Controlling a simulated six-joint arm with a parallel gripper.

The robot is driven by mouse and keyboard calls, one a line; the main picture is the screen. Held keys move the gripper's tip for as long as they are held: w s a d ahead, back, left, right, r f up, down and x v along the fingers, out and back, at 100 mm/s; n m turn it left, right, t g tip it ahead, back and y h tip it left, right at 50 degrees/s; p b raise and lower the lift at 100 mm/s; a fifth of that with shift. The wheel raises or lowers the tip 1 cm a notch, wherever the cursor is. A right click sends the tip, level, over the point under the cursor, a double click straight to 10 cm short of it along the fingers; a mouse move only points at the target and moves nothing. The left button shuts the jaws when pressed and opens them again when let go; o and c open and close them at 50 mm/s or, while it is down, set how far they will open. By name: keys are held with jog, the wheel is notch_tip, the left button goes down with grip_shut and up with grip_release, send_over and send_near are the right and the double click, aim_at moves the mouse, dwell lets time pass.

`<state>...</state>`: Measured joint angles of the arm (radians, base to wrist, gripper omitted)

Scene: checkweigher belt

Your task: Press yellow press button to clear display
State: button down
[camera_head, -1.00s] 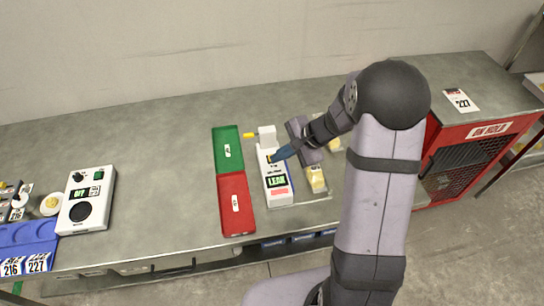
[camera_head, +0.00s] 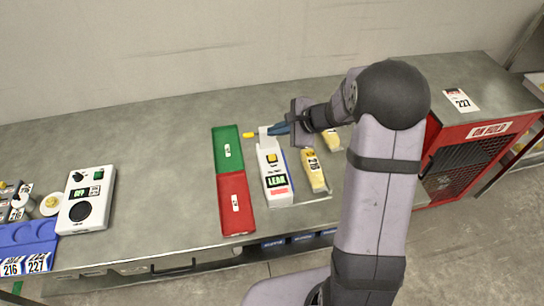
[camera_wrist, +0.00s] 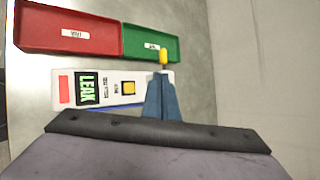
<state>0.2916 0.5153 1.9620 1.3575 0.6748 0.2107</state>
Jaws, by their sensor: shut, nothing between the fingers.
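The white tester box (camera_head: 277,187) stands on the bench beside the red and green trays. Its display (camera_head: 276,181) reads "LEAK" in green. The yellow press button (camera_head: 271,158) is square and sits on the box's top face, uncovered; it also shows in the wrist view (camera_wrist: 128,88). A small yellow knob (camera_head: 249,135) sticks out near the box's far end; in the wrist view the yellow knob (camera_wrist: 163,57) shows just beyond my fingertips. My gripper (camera_head: 275,130) is shut and empty over the far end of the box, farther back than the square button.
A green tray (camera_head: 228,150) and a red tray (camera_head: 236,203) lie left of the box. Yellow packages (camera_head: 314,170) lie to its right. A white box with a dial (camera_head: 86,200) stands far left. The red cage (camera_head: 465,160) is at right.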

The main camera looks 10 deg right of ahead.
jog(key=b, duration=0.6)
send_over(275, 158)
notch_tip(275, 158, down, 8)
jog(key=shift+s+r, duration=0.1)
jog(key=shift+f+b, duration=0.45)
jog(key=shift+f, duration=0.15)
dwell(1.4)
jog(key=shift+f+b, duration=0.3)
jog(key=shift+b, duration=0.25)
jog(key=shift+f+b, duration=0.45)
jog(key=shift+b, duration=0.1)
dwell(0.8)
jog(key=shift+r, duration=0.15)
jog(key=shift+r+p, duration=0.6)
jog(key=shift+r, duration=0.15)
jog(key=shift+r+p, duration=1.85)
jog(key=shift+r, duration=0.65)
